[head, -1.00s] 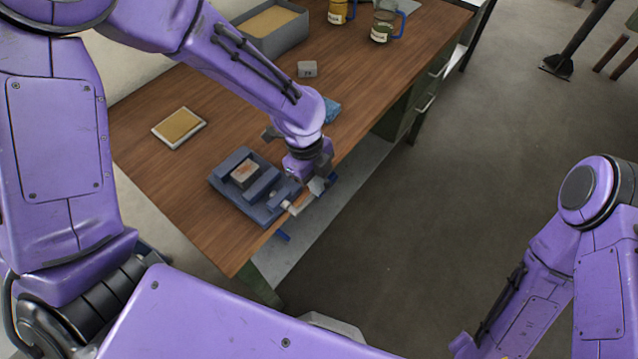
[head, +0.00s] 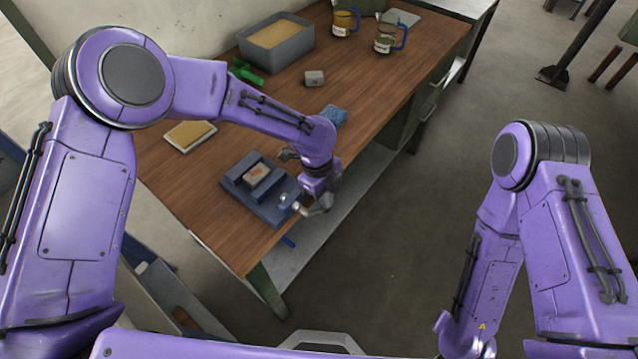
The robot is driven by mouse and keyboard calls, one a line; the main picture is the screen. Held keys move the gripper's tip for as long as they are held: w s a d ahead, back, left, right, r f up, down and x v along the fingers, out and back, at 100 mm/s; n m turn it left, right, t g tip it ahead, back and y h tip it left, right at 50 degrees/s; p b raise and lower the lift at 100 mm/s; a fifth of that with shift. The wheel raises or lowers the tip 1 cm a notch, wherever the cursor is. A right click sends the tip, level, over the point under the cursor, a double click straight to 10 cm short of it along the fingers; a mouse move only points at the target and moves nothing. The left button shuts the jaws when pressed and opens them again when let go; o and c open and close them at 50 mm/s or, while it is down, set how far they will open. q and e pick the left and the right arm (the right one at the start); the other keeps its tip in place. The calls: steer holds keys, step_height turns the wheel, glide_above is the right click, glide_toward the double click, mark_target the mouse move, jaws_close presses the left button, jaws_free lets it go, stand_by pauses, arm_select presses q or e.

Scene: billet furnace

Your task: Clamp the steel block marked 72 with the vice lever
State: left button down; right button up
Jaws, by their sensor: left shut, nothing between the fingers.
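The blue-grey vice (head: 240,187) sits on the workbench near its front edge. A steel block (head: 257,175) with a reddish top lies between the vice jaws; its marking is too small to read. A pale metal screw end (head: 289,200) shows at the vice's front right. A short blue bar (head: 288,241), perhaps part of the lever, shows just below the bench edge. My left gripper (head: 302,209) is at the front right of the vice, beside the screw end, shut with nothing held. Whether it touches the lever is unclear. My right gripper is out of view.
Another grey block (head: 314,78) and a blue cloth or sponge (head: 334,115) lie farther back. A framed tan pad (head: 189,136), a grey bin (head: 276,59), a green object (head: 246,72) and two jugs (head: 388,38) stand on the workbench (head: 200,190). Floor right of it is open.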

mark_target(319, 209)
arm_select(q)
steer(key=shift+s+a+f, duration=0.3)
steer(key=shift+f, duration=0.25)
steer(key=shift+s+a+f, duration=0.1)
steer(key=shift+a+f, duration=0.15)
steer(key=shift+f, duration=0.15)
steer(key=shift+s+f, duration=0.25)
steer(key=shift+s+a+f+g+y+p, duration=0.25)
steer(key=shift+g+y+p, duration=0.15)
steer(key=shift+g, duration=0.2)
steer(key=d+b+v, duration=0.1)
steer(key=b+v, duration=0.1)
steer(key=v, duration=0.8)
steer(key=shift+w+a+r, duration=0.2)
steer(key=shift+a+r, duration=0.1)
steer(key=shift+a, duration=0.2)
